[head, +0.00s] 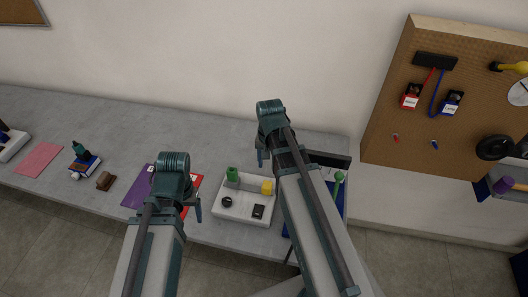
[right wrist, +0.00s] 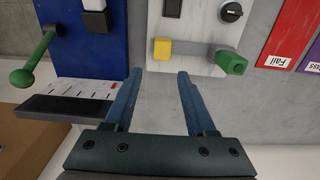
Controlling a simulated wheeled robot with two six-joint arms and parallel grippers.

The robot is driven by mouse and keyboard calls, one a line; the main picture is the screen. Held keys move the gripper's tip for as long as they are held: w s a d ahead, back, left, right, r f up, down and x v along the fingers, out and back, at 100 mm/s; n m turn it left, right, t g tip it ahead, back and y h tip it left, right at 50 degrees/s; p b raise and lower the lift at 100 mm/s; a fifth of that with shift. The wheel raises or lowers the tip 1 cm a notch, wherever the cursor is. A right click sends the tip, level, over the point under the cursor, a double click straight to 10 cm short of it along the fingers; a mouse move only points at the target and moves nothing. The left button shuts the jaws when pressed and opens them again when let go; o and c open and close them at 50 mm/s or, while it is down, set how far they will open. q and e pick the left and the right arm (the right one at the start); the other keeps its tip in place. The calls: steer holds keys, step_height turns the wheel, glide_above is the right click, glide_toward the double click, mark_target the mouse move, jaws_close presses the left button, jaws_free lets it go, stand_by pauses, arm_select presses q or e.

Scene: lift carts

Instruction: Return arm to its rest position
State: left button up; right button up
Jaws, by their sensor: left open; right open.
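My right arm reaches up over the bench in the head view, with its gripper (head: 262,150) partly hidden behind its own wrist. In the right wrist view the two fingers (right wrist: 160,73) stand apart with nothing between them. They are near a white panel (right wrist: 205,30) with a yellow block (right wrist: 162,49) and a green knob (right wrist: 231,62). My left gripper (head: 197,208) is above the bench beside the purple and red cards, mostly hidden by its wrist; it appears empty.
The grey bench (head: 110,125) runs along the wall. A white panel box (head: 243,207) and a blue unit with a green lever (head: 338,183) stand near my right arm. A pink mat (head: 40,159), blue item (head: 84,166) and brown block (head: 105,181) lie left. A pegboard (head: 440,130) is right.

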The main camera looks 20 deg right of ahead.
steer(key=s+a+f+n+b, duration=0.3)
steer(key=a+f+b, duration=0.1)
steer(key=a, duration=0.1)
steer(key=s+a+f+n+b, duration=0.3)
steer(key=a+f+n+b, duration=0.1)
steer(key=a, duration=0.2)
steer(key=s+a+f+n+h+b, duration=0.1)
steer(key=s+a+f+n+b, duration=0.2)
steer(key=a, duration=0.3)
steer(key=shift+s+a+f+n+b, duration=0.15)
steer(key=shift+s+f+n+b, duration=0.15)
steer(key=shift+s+f+b, duration=0.25)
arm_select(q)
step_height(320, 180, down, 12)
steer(key=shift+f, duration=0.15)
arm_select(e)
steer(key=shift+w, duration=0.15)
arm_select(q)
steer(key=shift+d, duration=0.15)
